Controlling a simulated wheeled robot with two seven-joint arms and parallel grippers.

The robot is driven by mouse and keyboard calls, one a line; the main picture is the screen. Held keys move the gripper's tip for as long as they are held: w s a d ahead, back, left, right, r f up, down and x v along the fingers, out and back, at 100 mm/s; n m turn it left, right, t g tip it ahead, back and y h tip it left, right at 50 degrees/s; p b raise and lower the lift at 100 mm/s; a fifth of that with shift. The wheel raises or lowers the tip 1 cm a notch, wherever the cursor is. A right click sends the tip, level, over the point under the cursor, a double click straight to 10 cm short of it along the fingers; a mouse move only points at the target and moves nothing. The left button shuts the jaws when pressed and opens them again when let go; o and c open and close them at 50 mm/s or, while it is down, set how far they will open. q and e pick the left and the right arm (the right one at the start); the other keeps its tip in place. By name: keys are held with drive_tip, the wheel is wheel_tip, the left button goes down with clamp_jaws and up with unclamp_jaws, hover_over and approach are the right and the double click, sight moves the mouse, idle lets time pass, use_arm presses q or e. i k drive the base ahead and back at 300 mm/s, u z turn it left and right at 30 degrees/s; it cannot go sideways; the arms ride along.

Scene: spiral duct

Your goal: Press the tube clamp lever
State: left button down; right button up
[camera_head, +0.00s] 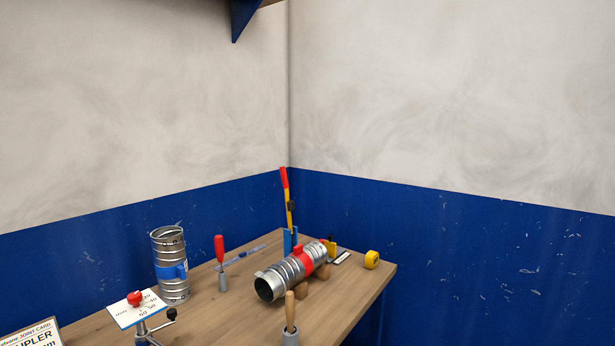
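A silvery ribbed tube (275,283) with a red band (307,261) lies on its side on wooden supports (301,290) near the table's right side. Its open end faces the front left. Behind it a tall lever stands upright, with a red grip (284,178), a yellow bar (289,210) and a blue base (290,241). This looks like the tube clamp lever, though its base is partly hidden by the tube. A small yellow piece (331,242) shows just behind the tube's far end. Neither of my grippers is in view.
On the wooden table (345,295) stand an upright ribbed tube with a blue band (172,272), a red-handled tool (219,249), a wooden-handled tool (290,311) and a red knob (134,298) by a card. A yellow tape measure (371,260) sits near the right edge. Walls meet behind.

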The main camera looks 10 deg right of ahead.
sight(290, 206)
drive_tip(key=z, duration=0.45)
drive_tip(key=i, duration=0.55)
drive_tip(key=z, duration=0.45)
